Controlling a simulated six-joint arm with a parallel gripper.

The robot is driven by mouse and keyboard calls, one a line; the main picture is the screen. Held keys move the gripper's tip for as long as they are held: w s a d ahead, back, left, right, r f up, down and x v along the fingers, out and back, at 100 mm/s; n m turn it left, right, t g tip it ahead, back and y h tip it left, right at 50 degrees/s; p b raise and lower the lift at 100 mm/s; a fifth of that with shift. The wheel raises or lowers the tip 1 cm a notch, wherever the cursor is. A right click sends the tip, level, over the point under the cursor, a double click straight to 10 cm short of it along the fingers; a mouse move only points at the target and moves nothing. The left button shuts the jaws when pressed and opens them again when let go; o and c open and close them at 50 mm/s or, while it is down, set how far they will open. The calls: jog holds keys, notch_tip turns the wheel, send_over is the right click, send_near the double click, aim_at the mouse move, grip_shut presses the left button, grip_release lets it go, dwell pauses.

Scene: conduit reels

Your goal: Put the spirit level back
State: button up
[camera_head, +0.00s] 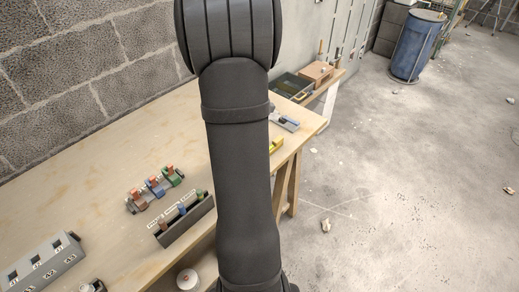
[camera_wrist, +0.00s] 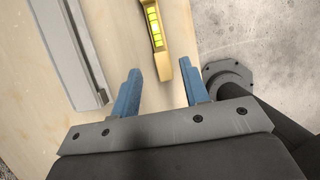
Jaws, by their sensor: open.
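The spirit level (camera_wrist: 157,30) is a yellow bar with a bright yellow-green vial. It lies on the wooden bench top (camera_wrist: 118,25) in the wrist view, and its near end reaches the space between my fingertips. A small yellow part of it (camera_head: 276,145) shows at the bench edge in the head view, beside my arm. My gripper (camera_wrist: 160,73) is open, with one blue finger on each side of the level's near end and visible gaps between. I cannot tell the height of the fingers over the bench. In the head view my arm hides the gripper.
A long grey channel-like piece (camera_wrist: 68,50) lies left of the level. Coloured clamp-like pieces (camera_head: 155,188), a dark rack (camera_head: 187,228) with coloured items and a grey labelled block (camera_head: 40,265) stand on the bench's left. A green-grey bin (camera_head: 292,86) stands beyond.

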jog(key=v, duration=0.4)
jog(key=shift+s+a+r, duration=0.1)
jog(key=shift+r, duration=0.25)
jog(key=shift+f, duration=0.1)
jog(key=x, duration=1.2)
